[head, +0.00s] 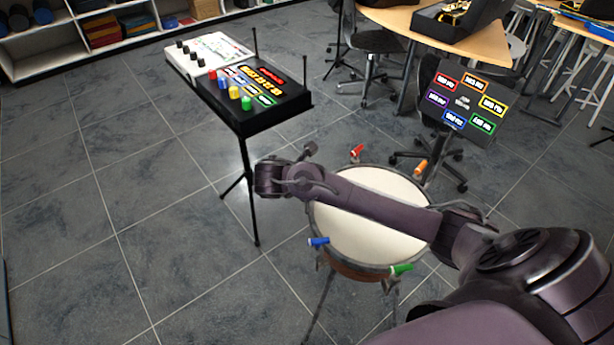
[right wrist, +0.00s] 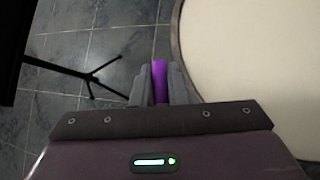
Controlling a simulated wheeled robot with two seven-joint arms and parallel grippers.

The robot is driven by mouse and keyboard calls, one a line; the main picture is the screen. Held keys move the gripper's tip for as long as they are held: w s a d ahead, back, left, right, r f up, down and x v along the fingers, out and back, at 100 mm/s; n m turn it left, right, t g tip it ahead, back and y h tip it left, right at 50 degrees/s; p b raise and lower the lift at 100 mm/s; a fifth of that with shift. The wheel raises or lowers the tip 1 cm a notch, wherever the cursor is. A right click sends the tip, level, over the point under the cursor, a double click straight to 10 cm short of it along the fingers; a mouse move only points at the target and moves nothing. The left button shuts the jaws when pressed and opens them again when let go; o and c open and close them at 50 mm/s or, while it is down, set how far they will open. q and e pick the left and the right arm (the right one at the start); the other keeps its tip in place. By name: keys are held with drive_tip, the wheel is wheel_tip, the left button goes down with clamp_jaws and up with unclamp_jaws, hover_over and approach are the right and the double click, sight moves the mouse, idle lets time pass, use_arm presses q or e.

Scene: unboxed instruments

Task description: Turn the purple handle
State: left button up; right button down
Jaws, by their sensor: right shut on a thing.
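The round drum (head: 375,240) with a cream head stands at the centre of the head view, and its rim also shows at the right of the right wrist view (right wrist: 255,60). Around its rim are a red handle (head: 357,152), an orange handle (head: 420,167), a blue handle (head: 318,242) and a green handle (head: 401,269). The purple handle (right wrist: 160,72) shows upright between the fingers of my right gripper (right wrist: 158,88), which is shut on it beside the rim. In the head view my right arm hides the purple handle. My left gripper is out of view.
A black panel with coloured knobs (head: 285,112) stands on a tripod left of the drum, with a white panel (head: 181,62) behind. A dark sign with coloured labels (head: 463,120) stands behind the drum. Chairs and tables fill the back right. The floor at left is clear.

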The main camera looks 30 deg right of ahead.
idle(0.4)
drive_tip(key=c, duration=1.4)
unclamp_jaws()
drive_tip(key=shift+c, duration=0.2)
drive_tip(key=v, duration=0.8)
drive_tip(key=shift+a+f, duration=0.1)
drive_tip(key=shift+f, duration=0.05)
